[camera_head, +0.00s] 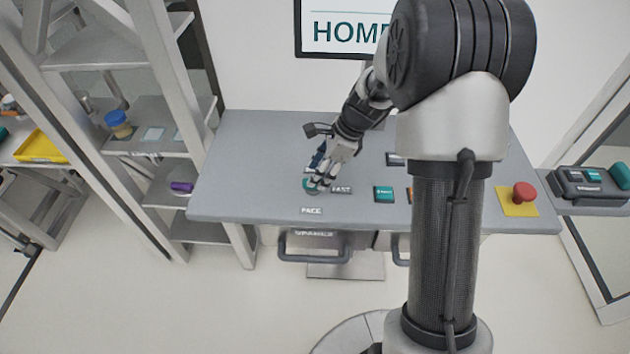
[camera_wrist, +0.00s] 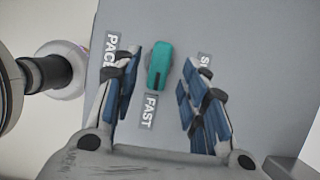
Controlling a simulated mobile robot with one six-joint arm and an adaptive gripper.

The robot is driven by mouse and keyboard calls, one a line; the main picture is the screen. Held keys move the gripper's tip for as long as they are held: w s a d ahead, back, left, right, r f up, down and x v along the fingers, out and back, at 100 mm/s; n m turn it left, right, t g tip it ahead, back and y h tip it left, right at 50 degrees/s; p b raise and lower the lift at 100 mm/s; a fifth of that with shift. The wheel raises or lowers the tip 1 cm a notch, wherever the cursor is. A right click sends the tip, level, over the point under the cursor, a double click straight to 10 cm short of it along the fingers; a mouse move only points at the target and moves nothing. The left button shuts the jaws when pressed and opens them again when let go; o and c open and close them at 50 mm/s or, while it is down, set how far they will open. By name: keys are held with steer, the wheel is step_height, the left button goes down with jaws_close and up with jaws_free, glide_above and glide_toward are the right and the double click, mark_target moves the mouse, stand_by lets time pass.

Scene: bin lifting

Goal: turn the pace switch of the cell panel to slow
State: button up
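The pace switch is a teal knob (camera_wrist: 159,65) on the grey cell panel (camera_head: 255,150). In the wrist view its dark mark lies at the end nearest the FAST label (camera_wrist: 149,110). The PACE label (camera_wrist: 111,50) is to the left, and a label starting with S (camera_wrist: 204,62) is on the right, partly covered by a finger. My gripper (camera_wrist: 160,70) is open, with one finger on each side of the knob and gaps between. In the head view my gripper (camera_head: 318,186) is low over the panel and hides most of the knob.
To the right on the panel are a teal button (camera_head: 383,193) and a red mushroom button (camera_head: 524,191) on a yellow plate; my arm hides parts between. Shelves (camera_head: 150,140) stand left.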

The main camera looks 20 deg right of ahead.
steer(key=shift+x, duration=1.7)
steer(key=shift+c, duration=0.6)
jaws_close()
